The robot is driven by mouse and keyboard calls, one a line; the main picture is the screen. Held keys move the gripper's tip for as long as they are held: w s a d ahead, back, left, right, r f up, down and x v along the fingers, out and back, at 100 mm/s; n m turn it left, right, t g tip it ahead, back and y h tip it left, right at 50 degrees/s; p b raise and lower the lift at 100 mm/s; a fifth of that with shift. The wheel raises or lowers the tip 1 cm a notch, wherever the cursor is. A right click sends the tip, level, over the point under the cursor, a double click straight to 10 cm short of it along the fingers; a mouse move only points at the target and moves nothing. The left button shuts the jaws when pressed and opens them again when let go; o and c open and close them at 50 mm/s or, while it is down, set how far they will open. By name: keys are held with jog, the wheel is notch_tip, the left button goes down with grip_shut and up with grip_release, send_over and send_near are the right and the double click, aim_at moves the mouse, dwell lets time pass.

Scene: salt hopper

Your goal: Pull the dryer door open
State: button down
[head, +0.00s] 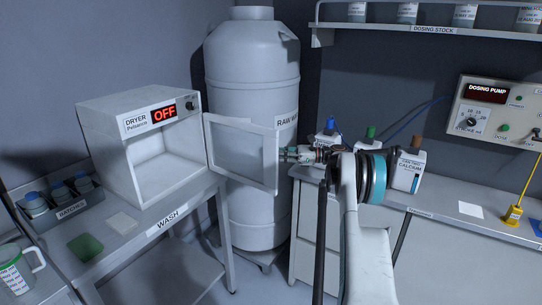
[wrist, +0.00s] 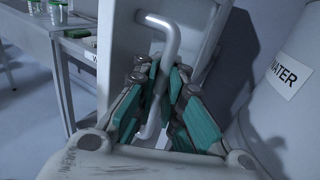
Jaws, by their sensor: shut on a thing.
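The dryer (head: 143,150) stands on the wash bench at the left in the head view, with a red OFF display. Its door (head: 242,153), a framed panel with a pale window, is swung wide open to the right. The dryer's inside shows and looks empty. My gripper (head: 292,154) is at the door's outer right edge. In the wrist view my gripper (wrist: 158,98) is shut on the white bent door handle (wrist: 165,40), its teal pads on both sides of the bar. In the head view the handle is mostly hidden.
A large raw water tank (head: 252,90) stands close behind the open door. A rack of blue-capped jars (head: 58,198), a green pad (head: 86,246) and a jug (head: 18,270) are at the left. Capped bottles (head: 409,168) stand on the right counter behind my arm.

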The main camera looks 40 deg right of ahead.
jog(key=shift+s+d, duration=0.15)
jog(key=c, duration=2)
grip_release()
jog(key=shift+s+d, duration=0.15)
jog(key=v, duration=1.1)
jog(key=shift+s+d, duration=0.2)
jog(key=shift+s, duration=0.05)
